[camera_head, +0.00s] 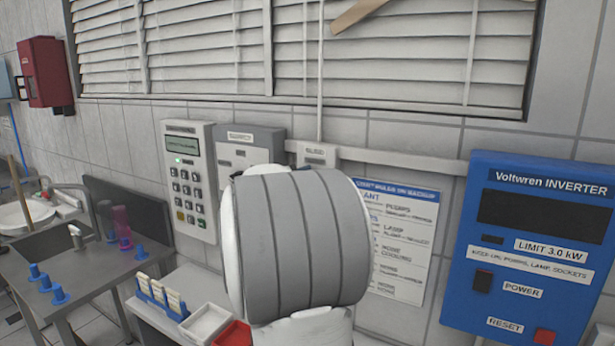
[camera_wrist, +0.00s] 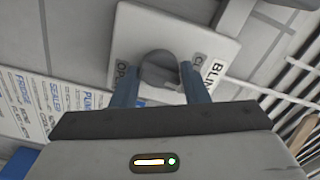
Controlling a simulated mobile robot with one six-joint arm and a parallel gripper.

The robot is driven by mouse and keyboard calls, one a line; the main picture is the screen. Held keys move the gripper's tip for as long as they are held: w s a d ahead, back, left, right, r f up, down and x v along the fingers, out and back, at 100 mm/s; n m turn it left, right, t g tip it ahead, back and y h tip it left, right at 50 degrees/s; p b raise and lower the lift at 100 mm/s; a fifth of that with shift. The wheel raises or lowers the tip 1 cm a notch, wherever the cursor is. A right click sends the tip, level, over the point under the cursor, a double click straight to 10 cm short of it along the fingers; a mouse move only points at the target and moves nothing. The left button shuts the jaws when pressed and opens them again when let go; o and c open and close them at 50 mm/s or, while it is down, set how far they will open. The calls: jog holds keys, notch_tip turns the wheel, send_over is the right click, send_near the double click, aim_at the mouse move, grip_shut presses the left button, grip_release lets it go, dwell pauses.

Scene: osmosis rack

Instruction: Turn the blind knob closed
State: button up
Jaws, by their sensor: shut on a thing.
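The blind knob (camera_wrist: 156,66) is a round grey knob on a pale square plate (camera_wrist: 205,32) on the wall. Parts of its labels show beside it: "OP" on the left, "CL" and "BLIN" on the right, the rest hidden by the fingers. My gripper (camera_wrist: 159,80) has its two blue fingers on either side of the knob and is shut on it. In the head view the top of the blind control box (camera_head: 316,152) shows; my arm hides the knob and fingers. The window blind (camera_head: 300,50) has white slats with dark gaps between some.
A keypad panel (camera_head: 190,180) and a grey box (camera_head: 240,148) are on the wall to the left. A printed notice (camera_head: 402,235) and the blue inverter (camera_head: 535,245) are to the right. A white tray (camera_head: 206,322) and red tray (camera_head: 236,334) stand below.

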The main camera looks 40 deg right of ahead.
jog(key=shift+n+p, duration=0.3)
jog(key=shift+n, duration=0.3)
jog(key=o, duration=1)
jog(key=shift+c, duration=0.2)
jog(key=shift+a, duration=0.1)
jog(key=b+v, duration=0.2)
jog(key=v, duration=0.5)
jog(key=shift+a, duration=0.35)
